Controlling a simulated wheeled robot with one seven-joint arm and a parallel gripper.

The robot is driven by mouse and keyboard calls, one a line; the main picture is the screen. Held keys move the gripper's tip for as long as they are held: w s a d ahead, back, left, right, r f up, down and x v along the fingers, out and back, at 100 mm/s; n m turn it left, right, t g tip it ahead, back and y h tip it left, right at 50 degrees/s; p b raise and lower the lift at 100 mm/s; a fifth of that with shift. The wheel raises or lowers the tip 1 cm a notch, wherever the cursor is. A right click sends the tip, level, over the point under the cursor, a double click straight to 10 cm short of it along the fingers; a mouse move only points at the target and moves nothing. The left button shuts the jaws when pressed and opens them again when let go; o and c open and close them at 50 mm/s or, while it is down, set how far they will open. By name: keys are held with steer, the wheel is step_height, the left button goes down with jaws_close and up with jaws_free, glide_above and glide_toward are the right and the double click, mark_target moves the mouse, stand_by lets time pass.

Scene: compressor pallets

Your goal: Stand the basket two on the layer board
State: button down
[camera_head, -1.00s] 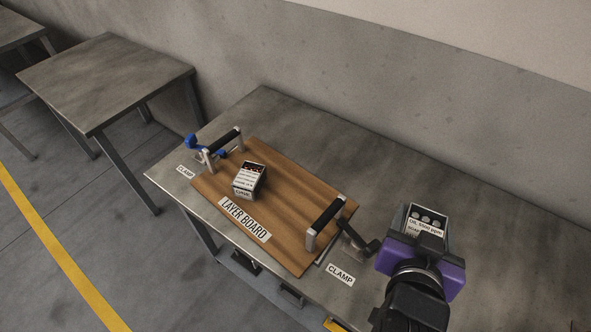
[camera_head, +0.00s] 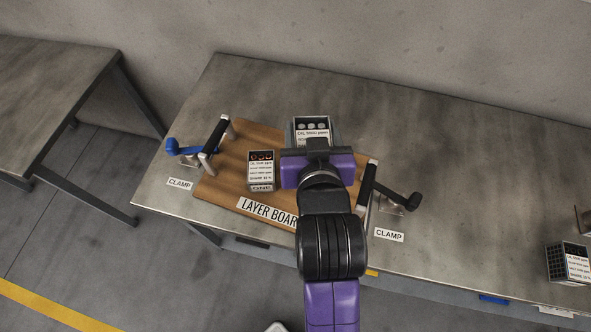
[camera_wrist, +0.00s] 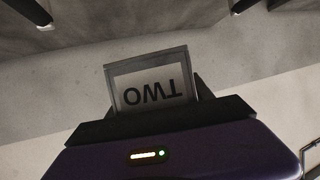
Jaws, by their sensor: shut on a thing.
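My gripper (camera_head: 318,152) is shut on basket two (camera_head: 311,128), a small grey box with round items in its top and a printed label. In the wrist view, basket two (camera_wrist: 150,82) shows an upside-down "TWO" plate between the fingers. The basket is over the back right part of the brown wooden layer board (camera_head: 228,170), left of the board's right handle. I cannot tell whether its underside touches the board, since my gripper and arm hide that area. Another small labelled basket (camera_head: 261,170) stands on the board, just left of my gripper.
Black-topped handles (camera_head: 215,139) and (camera_head: 367,186) rise at the board's ends. A blue clamp (camera_head: 186,149) is at the left and a black clamp (camera_head: 400,198) at the right. Another basket (camera_head: 568,262) stands far right on the grey table (camera_head: 470,190). The table behind the board is clear.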

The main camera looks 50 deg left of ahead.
step_height(320, 180, down, 18)
steer(key=shift+f, duration=0.1)
stand_by(0.4)
steer(key=shift+f, duration=0.15)
steer(key=shift+c, duration=2.1)
jaws_free()
steer(key=v, duration=1.2)
steer(key=shift+w, duration=0.1)
steer(key=shift+r, duration=0.2)
